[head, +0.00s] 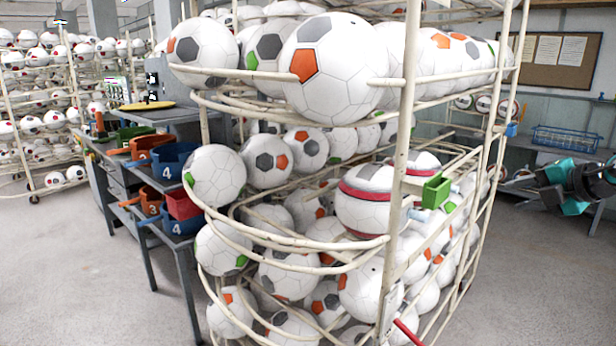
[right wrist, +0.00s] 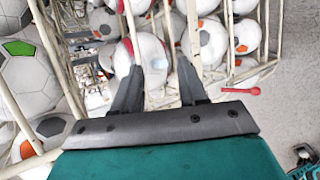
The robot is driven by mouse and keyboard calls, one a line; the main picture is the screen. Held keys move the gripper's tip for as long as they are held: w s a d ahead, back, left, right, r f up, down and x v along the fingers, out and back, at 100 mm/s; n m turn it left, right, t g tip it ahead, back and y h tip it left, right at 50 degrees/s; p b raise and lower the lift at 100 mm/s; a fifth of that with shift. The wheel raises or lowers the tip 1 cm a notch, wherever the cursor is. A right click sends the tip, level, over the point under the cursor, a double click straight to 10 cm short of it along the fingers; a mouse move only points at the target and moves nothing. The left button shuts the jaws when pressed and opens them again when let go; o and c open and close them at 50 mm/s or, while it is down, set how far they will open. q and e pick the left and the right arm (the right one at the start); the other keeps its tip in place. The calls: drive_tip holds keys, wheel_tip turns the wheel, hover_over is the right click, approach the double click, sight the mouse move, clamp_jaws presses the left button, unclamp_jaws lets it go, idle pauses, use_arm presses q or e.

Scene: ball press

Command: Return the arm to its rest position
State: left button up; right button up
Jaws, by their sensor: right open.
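My right gripper (head: 550,178), teal and dark grey, is at the right edge of the head view, to the right of the ball rack and apart from it. In the right wrist view its two dark fingers (right wrist: 159,62) are spread with nothing gripped. Balls of the rack show beyond the fingers. My left gripper is in neither view.
A cream wire rack (head: 409,100) full of soccer balls fills the middle. A red-striped ball (head: 365,205) sits in it near a green bracket (head: 436,190). Bins (head: 174,160) stand on a bench at left. A blue wire basket (head: 565,139) is behind my gripper. Grey floor is clear at lower left.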

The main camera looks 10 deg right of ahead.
drive_tip(key=s+a+f+y, duration=0.2)
drive_tip(key=a+f+y, duration=0.3)
drive_tip(key=a+f, duration=0.6)
drive_tip(key=s+a+m, duration=0.1)
drive_tip(key=s, duration=0.3)
drive_tip(key=w+d+r+m+t+h, duration=0.4)
drive_tip(key=d+r+m+t+h, duration=0.3)
drive_tip(key=d+r+m+t, duration=0.2)
drive_tip(key=d+f+m+g+h, duration=0.3)
drive_tip(key=d+f+m+h, duration=0.1)
drive_tip(key=d+m+h, duration=0.25)
drive_tip(key=s+a+f+g+y, duration=0.2)
drive_tip(key=s+a+f, duration=0.1)
drive_tip(key=a+f, duration=0.4)
drive_tip(key=s+a+f+g+y, duration=0.1)
drive_tip(key=s+a+f+y, duration=0.15)
drive_tip(key=a+f, duration=0.45)
drive_tip(key=s+a+f+m+g+y, duration=0.1)
drive_tip(key=s+a+f+m, duration=0.1)
drive_tip(key=s+a+f, duration=0.6)
drive_tip(key=s+a+f+m+g+y, duration=0.2)
drive_tip(key=s+a+f, duration=0.6)
drive_tip(key=s+a, duration=0.5)
drive_tip(key=shift+s+a+f+m+g, duration=0.3)
drive_tip(key=shift+s+a+f+m, duration=0.1)
drive_tip(key=shift+a, duration=0.85)
